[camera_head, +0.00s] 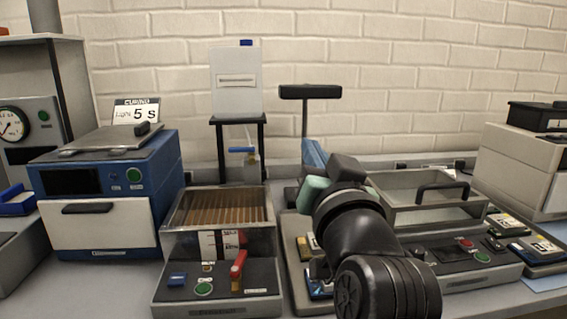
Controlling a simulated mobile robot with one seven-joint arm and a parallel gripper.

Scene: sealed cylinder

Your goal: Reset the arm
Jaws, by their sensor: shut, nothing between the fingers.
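My black arm rises from the bottom edge right of centre and reaches forward over the bench. Its far end, my gripper (346,170), is a dark block in front of the machine with the clear-walled basin. The fingertips are mostly hidden behind the arm's own links. A teal piece (313,191) shows right beside the wrist on its left; I cannot tell whether it belongs to the arm. My gripper is shut and holds nothing that I can see.
Left of the arm stands a machine with a ribbed bay (217,207) and a red lever (238,270). A blue oven-like box (110,190) stands further left. The clear basin (425,200) is close on the right. A white tank (236,82) and a black T-shaped post (310,92) rise behind.

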